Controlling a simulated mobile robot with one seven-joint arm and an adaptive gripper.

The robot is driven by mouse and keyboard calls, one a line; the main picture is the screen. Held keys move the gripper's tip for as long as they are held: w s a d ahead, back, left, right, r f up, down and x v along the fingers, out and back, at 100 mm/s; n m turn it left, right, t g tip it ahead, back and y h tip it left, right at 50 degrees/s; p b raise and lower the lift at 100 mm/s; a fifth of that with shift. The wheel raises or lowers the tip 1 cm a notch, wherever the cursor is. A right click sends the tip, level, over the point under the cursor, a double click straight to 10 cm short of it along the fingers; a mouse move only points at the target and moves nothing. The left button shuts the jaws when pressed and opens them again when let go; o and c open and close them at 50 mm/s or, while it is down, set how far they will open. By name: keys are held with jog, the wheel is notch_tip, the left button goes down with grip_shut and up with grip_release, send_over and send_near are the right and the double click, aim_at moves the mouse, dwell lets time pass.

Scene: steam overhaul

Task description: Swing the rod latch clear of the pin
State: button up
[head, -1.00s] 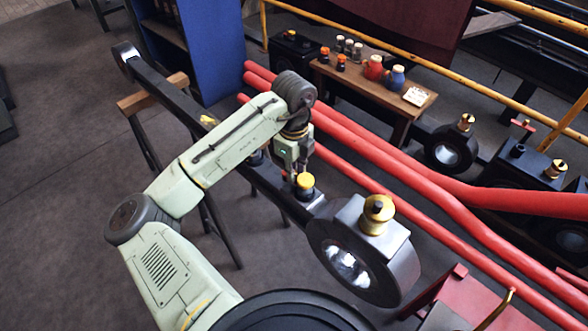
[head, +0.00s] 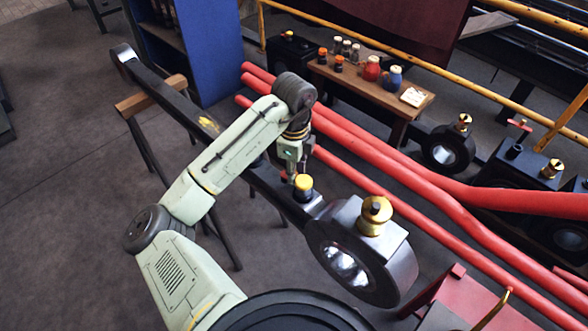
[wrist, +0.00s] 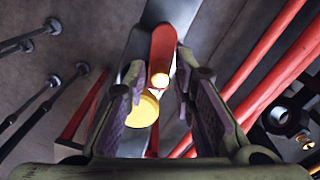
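The long dark rod (head: 172,100) runs from the upper left to a big ring end (head: 345,265) at the lower right. A yellow round cap (head: 303,182) stands on the rod just before that end; it also shows in the wrist view (wrist: 143,111), low between the fingers. A red bar with a bright end (wrist: 163,55), perhaps the latch, lies between the fingertips in the wrist view. My gripper (wrist: 161,75) is open, a finger on either side of the bar. I cannot tell whether they touch it. In the head view my wrist hides most of this spot; the pin is not clearly seen.
A brass oil cup (head: 375,215) rises from the big end. Long red pipes (head: 400,180) run behind the rod. A wooden trestle (head: 150,95) supports the rod. A small table (head: 385,98) with jars stands farther back. The floor at left is open.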

jog(key=shift+o, duration=1)
notch_tip(320, 180, up, 12)
